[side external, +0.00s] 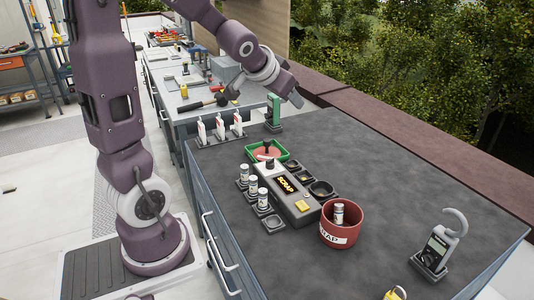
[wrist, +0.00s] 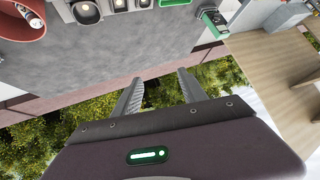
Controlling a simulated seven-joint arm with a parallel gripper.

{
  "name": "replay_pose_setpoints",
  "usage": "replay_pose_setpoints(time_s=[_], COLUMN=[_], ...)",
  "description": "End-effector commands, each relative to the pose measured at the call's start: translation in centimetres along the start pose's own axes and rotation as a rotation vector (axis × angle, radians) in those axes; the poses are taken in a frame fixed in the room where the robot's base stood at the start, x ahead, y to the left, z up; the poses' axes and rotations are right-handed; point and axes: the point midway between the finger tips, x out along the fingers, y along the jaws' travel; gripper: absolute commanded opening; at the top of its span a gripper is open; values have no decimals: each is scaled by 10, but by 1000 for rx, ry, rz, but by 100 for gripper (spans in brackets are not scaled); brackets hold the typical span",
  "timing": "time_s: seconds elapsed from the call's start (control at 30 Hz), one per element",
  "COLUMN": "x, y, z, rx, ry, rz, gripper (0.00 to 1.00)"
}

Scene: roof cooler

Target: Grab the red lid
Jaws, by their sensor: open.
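A round red lid (side external: 264,154) with a black knob lies in a green tray (side external: 284,154) on the dark bench, behind the grey box in the side view. In the wrist view only an edge of the green tray (wrist: 174,2) shows at the top; the lid is out of frame. My gripper (wrist: 160,84) is open, with nothing between its fingers. It is raised beyond the tray, near the bench's far end, well apart from the lid. In the side view its fingers are small and hard to make out.
A red pot (side external: 327,236) holding a small jar stands right of the grey box (side external: 301,211). Small jars and black dishes flank the box. A green device (side external: 273,110) stands behind the tray, and white-and-red bottles (side external: 220,127) stand to its left. The bench's right side is largely clear.

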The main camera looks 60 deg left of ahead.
Motion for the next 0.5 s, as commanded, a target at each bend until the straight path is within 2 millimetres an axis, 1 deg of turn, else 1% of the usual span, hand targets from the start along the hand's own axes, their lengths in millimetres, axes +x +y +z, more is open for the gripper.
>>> replay_pose_setpoints(time_s=[0.03, 0.07, 0.1, 0.17, 0.2, 0.27, 0.3, 0.33, 0.4, 0.5], x=[46, 72, 104, 148, 173, 200, 212, 219, 228, 232], y=[-30, -46, -66, -91, -104, -117, -121, -123, -124, -122], z=[0, 0, 6, 25, 43, 74, 94, 107, 131, 147], rx=[-4, -1, 2, 0, -7, -27, -45, -59, -88, -111], ry=[20, 47, 81, 128, 156, 195, 218, 234, 263, 288], rz=[-29, -35, -33, -6, 23, 78, 116, 143, 195, 235], gripper=[50, 50, 50, 50, 50, 50, 50, 50, 50, 50])
